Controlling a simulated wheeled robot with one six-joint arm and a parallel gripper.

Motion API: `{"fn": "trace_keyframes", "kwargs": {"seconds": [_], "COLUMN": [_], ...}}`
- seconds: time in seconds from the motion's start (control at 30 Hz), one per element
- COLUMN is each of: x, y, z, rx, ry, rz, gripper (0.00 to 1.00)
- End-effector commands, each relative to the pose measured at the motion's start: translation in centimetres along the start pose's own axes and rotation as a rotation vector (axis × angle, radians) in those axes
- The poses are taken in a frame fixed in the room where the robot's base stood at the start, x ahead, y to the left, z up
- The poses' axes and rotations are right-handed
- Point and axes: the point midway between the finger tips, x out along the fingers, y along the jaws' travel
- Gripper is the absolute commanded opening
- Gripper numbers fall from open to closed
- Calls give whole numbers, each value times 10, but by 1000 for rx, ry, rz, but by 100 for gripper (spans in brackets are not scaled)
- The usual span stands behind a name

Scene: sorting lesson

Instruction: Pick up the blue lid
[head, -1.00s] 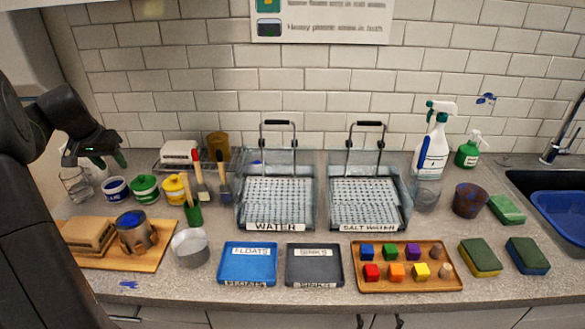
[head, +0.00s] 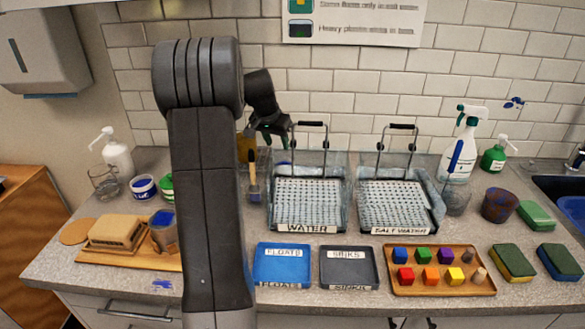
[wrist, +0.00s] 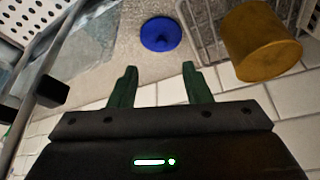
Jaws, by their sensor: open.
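The blue lid (wrist: 160,34) is a round blue disc lying flat on the grey counter, in the upper middle of the wrist view. My gripper (wrist: 155,72) is open and empty, its two green fingers apart, with the lid beyond the fingertips and not between them. In the head view my gripper (head: 270,137) hangs at the back, behind the left side of the tank labelled WATER (head: 307,228). A small patch of blue behind that tank may be the lid, but it is mostly hidden there.
An amber cup (wrist: 262,42) stands right of the lid beside a wire rack (wrist: 201,22). The tank's perforated basket and handle are at the left of the wrist view. The tiled wall is close behind. A SALT WATER tank (head: 400,228) stands right of the first.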

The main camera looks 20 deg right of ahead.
Motion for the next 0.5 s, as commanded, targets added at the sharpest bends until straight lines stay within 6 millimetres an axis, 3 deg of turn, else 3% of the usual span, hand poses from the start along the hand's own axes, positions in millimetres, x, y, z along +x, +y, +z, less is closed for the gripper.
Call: {"fn": "trace_keyframes", "kwargs": {"seconds": [0.2, 0.5], "x": [42, 64], "y": [0, 0], "z": [0, -2], "rx": [0, 1], "ry": [-2, -1], "rz": [2, 1], "gripper": [44, 44]}}
